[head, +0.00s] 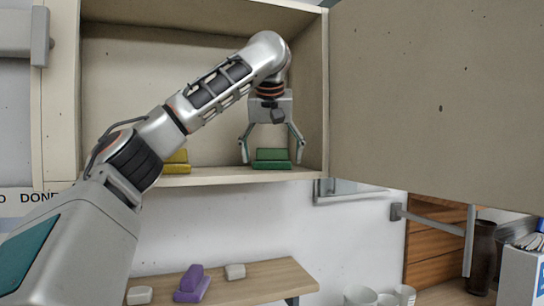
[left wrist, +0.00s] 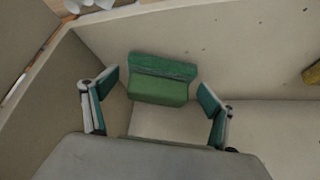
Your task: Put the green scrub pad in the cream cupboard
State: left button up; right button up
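The cream cupboard (head: 205,177) hangs on the wall with its door open to the right. The green scrub pad (head: 271,164), a smaller block on a wider base, sits on the cupboard floor near the right wall. It also shows in the left wrist view (left wrist: 160,88). My left gripper (head: 272,154) is inside the cupboard, pointing down over the pad. Its fingers are spread wide on either side, with visible gaps to the pad. My right gripper is not in view.
A yellow pad (head: 178,167) sits further left in the cupboard, partly behind my arm. The open door (head: 430,100) fills the right side. Below, a wooden shelf (head: 260,280) holds a purple pad (head: 192,285) and two whitish blocks. White cups (head: 382,297) stand lower right.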

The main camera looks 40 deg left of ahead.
pick_arm(q)
jog(key=v, duration=1.2)
dwell(0.6)
